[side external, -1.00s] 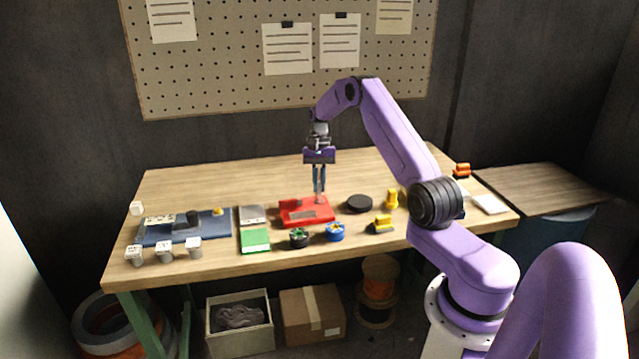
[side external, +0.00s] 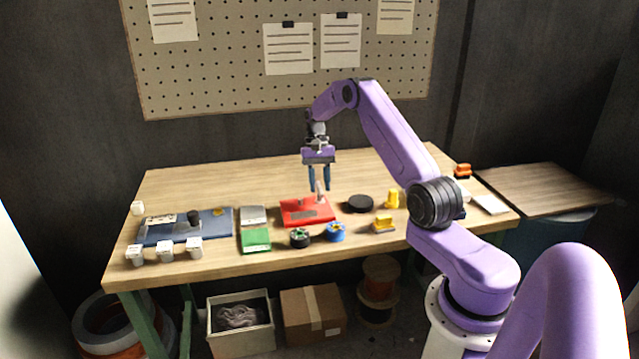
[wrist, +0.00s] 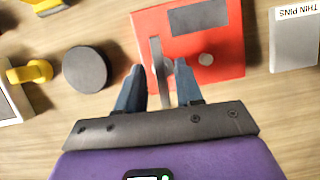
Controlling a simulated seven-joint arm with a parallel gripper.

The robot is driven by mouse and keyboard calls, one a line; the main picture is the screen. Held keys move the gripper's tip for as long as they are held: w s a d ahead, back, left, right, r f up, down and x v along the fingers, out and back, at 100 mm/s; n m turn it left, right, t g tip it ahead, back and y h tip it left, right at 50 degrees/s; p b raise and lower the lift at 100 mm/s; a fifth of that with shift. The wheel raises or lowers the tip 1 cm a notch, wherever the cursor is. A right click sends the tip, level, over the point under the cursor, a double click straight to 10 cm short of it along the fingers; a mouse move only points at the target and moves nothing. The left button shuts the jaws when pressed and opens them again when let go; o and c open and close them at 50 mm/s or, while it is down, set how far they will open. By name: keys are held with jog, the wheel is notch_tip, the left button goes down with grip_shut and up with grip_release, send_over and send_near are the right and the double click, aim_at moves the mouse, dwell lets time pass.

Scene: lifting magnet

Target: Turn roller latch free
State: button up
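A red plate (side external: 296,216) lies near the middle of the bench, with a grey lever (side external: 319,191) standing up from its back part. In the wrist view the red plate (wrist: 222,52) carries a dark grey rectangle and a light round spot. The lever (wrist: 157,50) shows there as a thin grey bar near the plate's left edge. My gripper (side external: 320,188) points down over the plate and is open. In the wrist view its two blue fingers stand on either side of the lever, with visible gaps. I cannot tell which part is the roller.
A black disc (side external: 360,203) and yellow parts (side external: 392,198) are right of the plate. A black-and-green knob (side external: 300,237) and a blue knob (side external: 335,232) stand in front. Grey and green boxes (side external: 256,240) and a blue tray (side external: 160,235) are left. The bench behind is clear.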

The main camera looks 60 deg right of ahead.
jog(key=shift+r, duration=0.1)
jog(key=v, duration=1.1)
jog(key=shift+d+r, duration=0.2)
jog(key=shift+r, duration=0.15)
jog(key=shift+w+a, duration=0.1)
jog(key=shift+w, duration=0.05)
dwell(0.4)
